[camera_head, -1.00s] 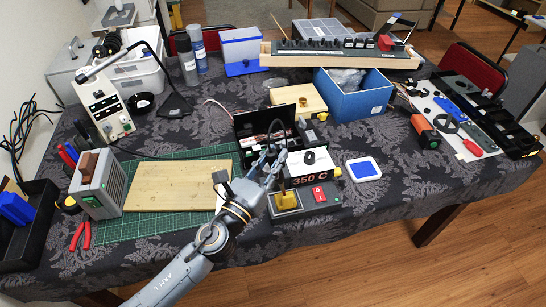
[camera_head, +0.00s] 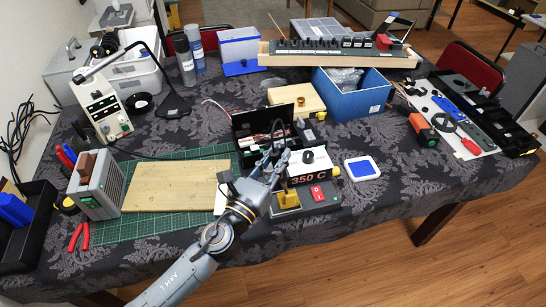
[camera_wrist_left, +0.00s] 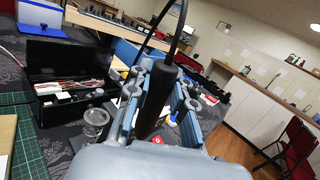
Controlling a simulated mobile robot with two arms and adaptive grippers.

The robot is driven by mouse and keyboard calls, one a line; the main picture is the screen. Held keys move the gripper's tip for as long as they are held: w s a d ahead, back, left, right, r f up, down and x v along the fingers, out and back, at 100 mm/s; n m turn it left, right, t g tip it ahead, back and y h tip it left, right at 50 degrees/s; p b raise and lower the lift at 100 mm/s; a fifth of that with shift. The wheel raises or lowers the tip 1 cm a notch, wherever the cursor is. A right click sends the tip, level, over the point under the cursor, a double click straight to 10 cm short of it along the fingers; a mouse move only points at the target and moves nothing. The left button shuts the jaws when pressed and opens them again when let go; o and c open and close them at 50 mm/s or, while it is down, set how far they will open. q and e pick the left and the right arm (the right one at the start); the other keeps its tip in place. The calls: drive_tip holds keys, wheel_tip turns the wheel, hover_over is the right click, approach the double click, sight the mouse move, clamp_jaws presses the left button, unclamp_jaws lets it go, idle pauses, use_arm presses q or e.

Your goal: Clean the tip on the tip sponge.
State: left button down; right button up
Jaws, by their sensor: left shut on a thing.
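My left gripper (camera_head: 275,162) is shut on the black handle of a soldering iron (camera_wrist_left: 156,100), which stands between its fingers in the left wrist view. In the head view the gripper is in front of the soldering station (camera_head: 312,172), which reads 350 C. The yellow tip sponge (camera_head: 288,199) sits in a grey tray at the station's front left, just below the gripper. The iron's tip is too small to make out, so I cannot tell whether it touches the sponge. My right gripper is not in view.
A black open box (camera_head: 262,122) stands just behind the gripper. A wooden board (camera_head: 175,185) lies on a green mat (camera_head: 125,226) to the left. A white and blue square pad (camera_head: 363,168) lies to the right. The cloth at the front right is free.

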use_arm(q)
drive_tip(key=shift+a+f, duration=0.1)
drive_tip(key=shift+s+a, duration=0.2)
drive_tip(key=shift+a, duration=0.35)
drive_tip(key=shift+s+a, duration=0.2)
drive_tip(key=shift+a, duration=0.3)
drive_tip(key=shift+d, duration=0.2)
drive_tip(key=shift+w+d, duration=0.2)
drive_tip(key=shift+d, duration=0.2)
drive_tip(key=shift+r+p, duration=0.85)
drive_tip(key=shift+r, duration=0.05)
drive_tip(key=shift+f+b, duration=0.8)
drive_tip(key=shift+f, duration=0.05)
drive_tip(key=shift+d, duration=0.1)
